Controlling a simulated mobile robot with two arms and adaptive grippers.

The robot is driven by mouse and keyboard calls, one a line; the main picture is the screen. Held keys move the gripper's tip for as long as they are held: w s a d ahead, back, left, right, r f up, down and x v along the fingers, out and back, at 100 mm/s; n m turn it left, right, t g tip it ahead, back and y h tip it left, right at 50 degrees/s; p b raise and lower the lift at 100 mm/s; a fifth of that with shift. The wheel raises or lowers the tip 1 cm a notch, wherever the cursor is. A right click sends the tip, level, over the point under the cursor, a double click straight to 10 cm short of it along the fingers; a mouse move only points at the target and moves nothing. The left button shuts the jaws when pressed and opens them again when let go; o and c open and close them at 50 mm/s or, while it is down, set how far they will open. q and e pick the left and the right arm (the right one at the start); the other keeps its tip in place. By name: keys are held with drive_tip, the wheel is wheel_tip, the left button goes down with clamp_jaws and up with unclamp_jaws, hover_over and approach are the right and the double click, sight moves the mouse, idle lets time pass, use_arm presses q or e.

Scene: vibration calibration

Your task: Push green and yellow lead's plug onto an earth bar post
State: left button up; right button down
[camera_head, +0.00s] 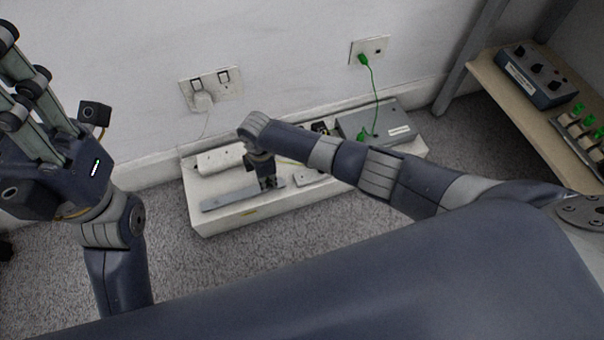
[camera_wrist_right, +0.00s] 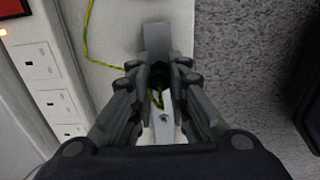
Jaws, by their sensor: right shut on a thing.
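The green and yellow lead (camera_wrist_right: 88,45) runs down the white surface in the right wrist view and curves in to my right gripper (camera_wrist_right: 160,80). A short length of it also shows between the fingers. My right gripper is shut on the lead's plug, which is dark and mostly hidden by the fingertips. A flat grey metal bar (camera_wrist_right: 157,38), which looks like the earth bar, lies directly beneath. Its posts are hidden. In the head view my right gripper (camera_head: 266,181) points down over the bar (camera_head: 225,199). My left gripper (camera_head: 35,95) is raised at far left, partly cut off.
The low white platform (camera_head: 240,219) stands against the wall. A white socket strip (camera_head: 220,159) and a grey box (camera_head: 375,122) with a green lead (camera_head: 376,85) rest on it. Wall sockets (camera_head: 212,88) are behind. A wooden shelf (camera_head: 510,98) with instruments is at right.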

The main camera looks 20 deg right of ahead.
drive_tip(key=shift+f, duration=0.2)
idle(0.6)
drive_tip(key=c, duration=1.5)
unclamp_jaws()
drive_tip(key=shift+o, duration=0.2)
